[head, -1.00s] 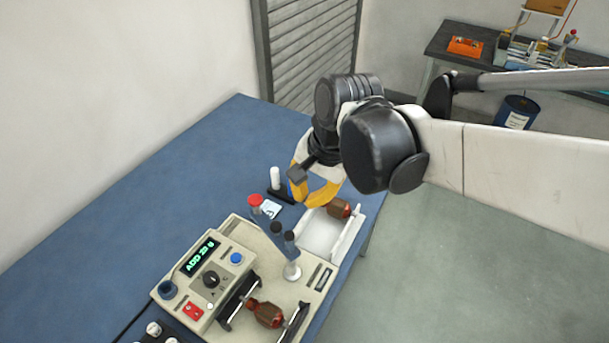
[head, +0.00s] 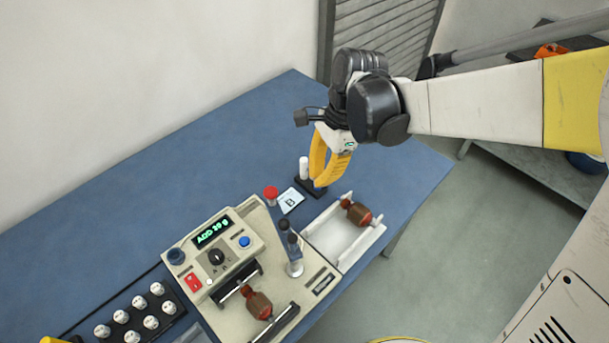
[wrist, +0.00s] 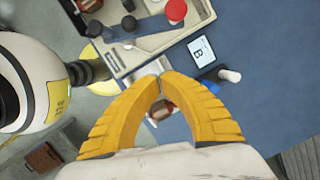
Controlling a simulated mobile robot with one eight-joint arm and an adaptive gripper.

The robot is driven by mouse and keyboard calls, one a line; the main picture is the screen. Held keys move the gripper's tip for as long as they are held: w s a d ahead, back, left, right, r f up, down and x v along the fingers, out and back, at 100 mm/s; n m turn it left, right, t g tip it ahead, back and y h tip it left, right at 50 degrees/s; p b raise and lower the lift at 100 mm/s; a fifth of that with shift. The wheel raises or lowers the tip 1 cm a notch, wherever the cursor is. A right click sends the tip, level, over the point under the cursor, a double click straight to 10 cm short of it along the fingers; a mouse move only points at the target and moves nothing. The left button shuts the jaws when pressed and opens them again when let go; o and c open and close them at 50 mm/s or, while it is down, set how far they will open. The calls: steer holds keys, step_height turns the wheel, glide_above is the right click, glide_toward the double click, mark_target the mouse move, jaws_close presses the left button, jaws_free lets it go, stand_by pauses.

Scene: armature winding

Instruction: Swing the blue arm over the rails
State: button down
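The blue arm (head: 279,216) runs from a post with dark knobs on the beige balancing machine (head: 315,275) to a red knob (head: 270,193) at its outer end. It points away from the rails (head: 288,322), beside them rather than over them. A red-brown armature (head: 258,304) lies across the rails. In the wrist view the blue arm (wrist: 145,27) and red knob (wrist: 176,10) show at the top. My gripper (head: 321,187) has yellow fingers pointing down, to the right of the red knob and apart from it. In the wrist view its fingertips (wrist: 161,76) meet, with nothing seen between them.
A white cradle (head: 330,235) holding another armature (head: 356,213) stands right of the machine. A white cylinder (head: 304,168) on a dark base and a card marked B (head: 291,201) are close to my gripper. Several white-topped pieces (head: 140,302) sit front left. The blue table is clear at the back.

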mark_target(282, 221)
steer(key=s+a+f+b, duration=0.3)
steer(key=a+f+b, duration=0.1)
steer(key=f, duration=0.5)
steer(key=shift+a+f, duration=0.15)
steer(key=shift+a, duration=0.6)
